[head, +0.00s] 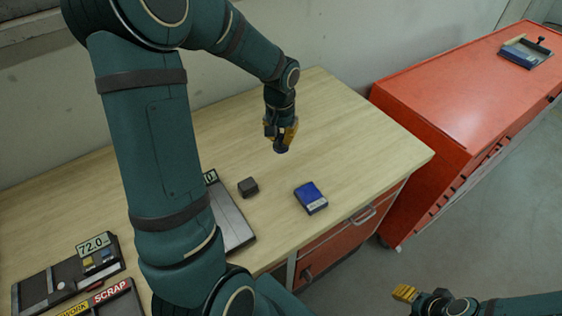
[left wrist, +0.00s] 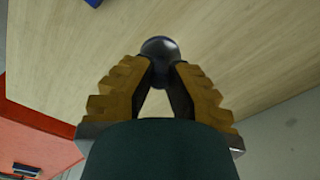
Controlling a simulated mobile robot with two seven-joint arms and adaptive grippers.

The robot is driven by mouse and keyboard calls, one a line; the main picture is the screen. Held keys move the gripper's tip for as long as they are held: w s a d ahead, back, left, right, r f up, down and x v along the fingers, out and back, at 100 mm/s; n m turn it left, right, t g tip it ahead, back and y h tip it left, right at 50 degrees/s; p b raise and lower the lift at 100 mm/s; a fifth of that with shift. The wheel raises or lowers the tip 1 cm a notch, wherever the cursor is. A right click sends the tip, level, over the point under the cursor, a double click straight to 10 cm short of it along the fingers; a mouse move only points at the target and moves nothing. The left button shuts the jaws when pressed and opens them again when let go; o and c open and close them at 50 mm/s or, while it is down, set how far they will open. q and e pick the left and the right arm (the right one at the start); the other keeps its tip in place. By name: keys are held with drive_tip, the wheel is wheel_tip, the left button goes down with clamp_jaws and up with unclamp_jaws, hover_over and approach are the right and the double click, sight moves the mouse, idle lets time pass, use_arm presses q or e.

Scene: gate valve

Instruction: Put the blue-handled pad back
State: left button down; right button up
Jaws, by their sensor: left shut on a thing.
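My left gripper (head: 281,138) is over the far right part of the wooden table. It is shut on a small dark round-topped thing (left wrist: 160,55), which shows between its yellow fingertips in the left wrist view. In the head view this thing (head: 281,149) is mostly hidden and looks dark blue; I cannot tell whether it is the blue-handled pad or whether it touches the table. A blue box with a pale label (head: 311,197) lies apart from it, nearer the table's front edge. My right gripper (head: 405,293) is low at the bottom right, off the table; its finger gap is unclear.
A dark grey block (head: 248,187) and a grey flat plate (head: 231,222) with a display lie on the table (head: 345,130). A gauge reading 72.0 (head: 94,245) and a SCRAP sign (head: 112,291) are at left. A red cabinet (head: 440,90) carries a tray (head: 526,56) at its far end.

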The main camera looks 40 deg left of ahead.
use_arm(q)
wheel_tip(320, 180, down, 10)
drive_tip(key=shift+r, duration=0.25)
drive_tip(key=shift+f, duration=0.3)
drive_tip(key=shift+f+b, duration=0.1)
drive_tip(key=shift+b, duration=0.25)
drive_tip(key=c, duration=1.1)
unclamp_jaws()
